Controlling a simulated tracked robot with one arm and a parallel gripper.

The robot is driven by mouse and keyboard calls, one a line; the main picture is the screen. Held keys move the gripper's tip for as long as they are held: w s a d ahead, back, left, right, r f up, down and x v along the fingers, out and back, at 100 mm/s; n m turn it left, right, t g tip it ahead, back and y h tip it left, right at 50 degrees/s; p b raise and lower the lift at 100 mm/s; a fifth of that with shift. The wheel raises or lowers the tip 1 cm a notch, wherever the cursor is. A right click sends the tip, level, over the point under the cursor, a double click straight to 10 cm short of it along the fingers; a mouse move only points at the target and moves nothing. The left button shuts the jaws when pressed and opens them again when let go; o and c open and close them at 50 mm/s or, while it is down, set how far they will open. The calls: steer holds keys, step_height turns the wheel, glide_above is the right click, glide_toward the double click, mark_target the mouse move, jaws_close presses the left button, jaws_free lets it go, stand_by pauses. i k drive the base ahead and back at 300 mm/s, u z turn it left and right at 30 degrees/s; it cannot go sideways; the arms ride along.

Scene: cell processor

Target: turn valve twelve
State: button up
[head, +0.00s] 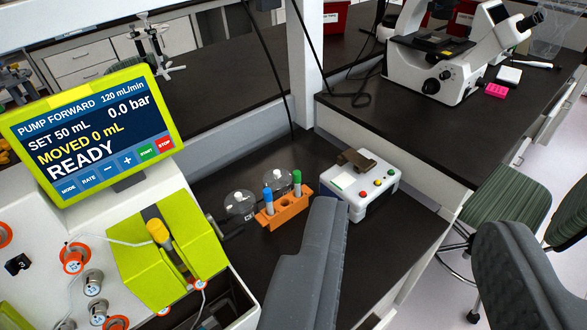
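The white and lime-green cell processor (225,312) fills the lower left. Its panel carries several round valves with orange rings, among them one valve (74,254) near the left and another valve (116,323) at the bottom edge. Small metal knobs (93,282) sit between them. The valve numbers are too small to read, so I cannot tell which is valve twelve.
A screen (92,135) on the processor reads READY, 0.0 bar, MOVED 0 mL. An orange rack (284,211) with two capped tubes and a white box (360,187) with coloured buttons stand on the dark bench. A microscope (440,60) stands behind; green chairs (508,205) are right.

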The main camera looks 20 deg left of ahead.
mark_target(73, 266)
steer(key=u, duration=1.25)
